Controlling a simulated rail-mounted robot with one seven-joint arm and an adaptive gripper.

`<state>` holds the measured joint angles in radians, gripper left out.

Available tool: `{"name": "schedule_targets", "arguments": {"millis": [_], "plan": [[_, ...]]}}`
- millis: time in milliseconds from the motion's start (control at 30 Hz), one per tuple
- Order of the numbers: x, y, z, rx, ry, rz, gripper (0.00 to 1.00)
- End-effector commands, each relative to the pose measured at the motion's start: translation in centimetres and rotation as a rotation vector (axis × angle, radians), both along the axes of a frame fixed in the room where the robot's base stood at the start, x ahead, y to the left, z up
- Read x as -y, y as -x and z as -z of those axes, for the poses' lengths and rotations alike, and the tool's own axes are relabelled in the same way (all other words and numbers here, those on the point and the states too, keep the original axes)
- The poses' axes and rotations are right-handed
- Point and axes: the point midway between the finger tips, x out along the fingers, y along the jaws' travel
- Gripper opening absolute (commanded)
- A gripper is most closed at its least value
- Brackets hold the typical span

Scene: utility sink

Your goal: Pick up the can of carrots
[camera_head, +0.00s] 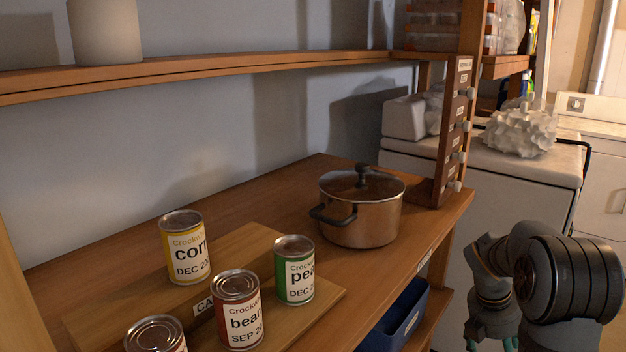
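Several cans stand upright on a wooden board (90,325) on the shelf. One can (155,337) at the bottom edge is cut off by the frame; only its metal lid and a sliver of label show, so I cannot read its name. The other cans are a yellow corn can (186,247), a red can marked "bean" (238,311) and a green can marked "pe" (294,270). No label reading carrots is visible. My gripper (491,343) is at the bottom right, right of the shelf and apart from the cans. The frame cuts off most of it.
A copper pot (360,212) with a dark-knobbed lid stands right of the cans. A wooden post (456,130) rises at the shelf's right end. An upper shelf (200,72) runs above. A blue bin (403,318) sits below. The shelf behind the board is clear.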

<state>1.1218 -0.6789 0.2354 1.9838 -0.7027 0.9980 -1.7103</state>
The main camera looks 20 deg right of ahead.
Motion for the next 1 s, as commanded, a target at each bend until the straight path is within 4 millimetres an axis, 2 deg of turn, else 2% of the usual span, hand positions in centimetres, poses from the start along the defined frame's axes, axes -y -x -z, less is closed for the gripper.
{"name": "schedule_targets", "arguments": {"millis": [33,133,667,867,1000], "plan": [[-0.1,0.1,-0.8,-0.012,0.000,-0.001,0.73],[-0.1,0.4,-1.1,-0.029,0.002,-0.001,0.73],[-0.1,0.6,-1.3,-0.035,0.003,0.003,0.73],[0.5,1.2,-2.6,0.003,0.004,0.038,0.73],[1.4,2.1,-4.1,0.053,0.007,0.083,0.73]]}}
